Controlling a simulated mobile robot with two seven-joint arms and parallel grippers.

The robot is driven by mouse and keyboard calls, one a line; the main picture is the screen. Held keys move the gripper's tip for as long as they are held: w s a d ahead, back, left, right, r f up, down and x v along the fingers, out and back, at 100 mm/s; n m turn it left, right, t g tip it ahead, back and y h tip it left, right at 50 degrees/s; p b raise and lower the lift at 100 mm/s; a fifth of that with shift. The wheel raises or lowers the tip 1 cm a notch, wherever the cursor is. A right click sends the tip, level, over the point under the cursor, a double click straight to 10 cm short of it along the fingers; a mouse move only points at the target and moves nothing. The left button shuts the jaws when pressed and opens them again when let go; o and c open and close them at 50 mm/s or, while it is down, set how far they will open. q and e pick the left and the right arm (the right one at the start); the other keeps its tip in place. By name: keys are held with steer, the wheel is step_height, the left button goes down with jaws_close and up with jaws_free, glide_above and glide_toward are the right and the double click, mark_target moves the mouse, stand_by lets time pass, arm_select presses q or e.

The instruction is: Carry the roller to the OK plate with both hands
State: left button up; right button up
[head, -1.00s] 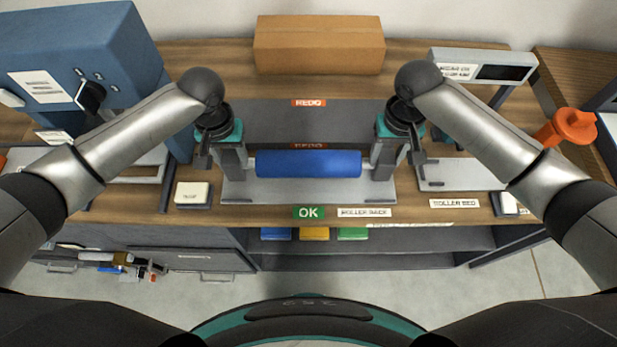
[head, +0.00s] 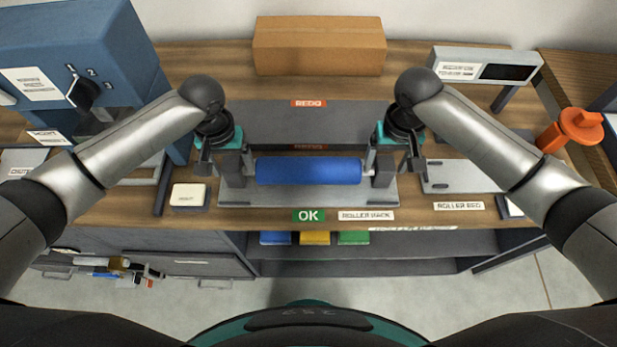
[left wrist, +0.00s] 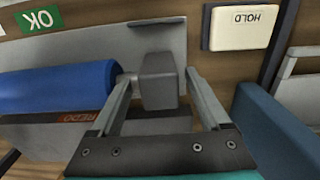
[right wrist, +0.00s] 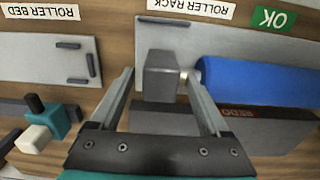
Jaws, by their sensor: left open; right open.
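The blue roller (head: 308,171) lies level across the grey roller rack (head: 290,197), one end at each upright block. The green OK plate (head: 308,215) is on the front edge, in front of the rack; it also shows in the left wrist view (left wrist: 38,20) and right wrist view (right wrist: 272,18). My left gripper (head: 228,165) is open, its fingers on either side of the left block (left wrist: 157,80). My right gripper (head: 393,165) is open, likewise either side of the right block (right wrist: 160,76). In each wrist view the inner finger is near the roller's end pin; contact cannot be told.
A cardboard box (head: 319,46) stands at the back. A blue machine (head: 80,60) is at left, with a HOLD plate (head: 189,195) nearby. A roller bed (head: 465,177) and an orange-topped object (head: 572,130) are at right. Colored bins (head: 315,238) sit below.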

arm_select(q)
step_height(320, 180, up, 12)
arm_select(e)
step_height(320, 180, up, 12)
stand_by(0.9)
steer(key=shift+f, duration=0.1)
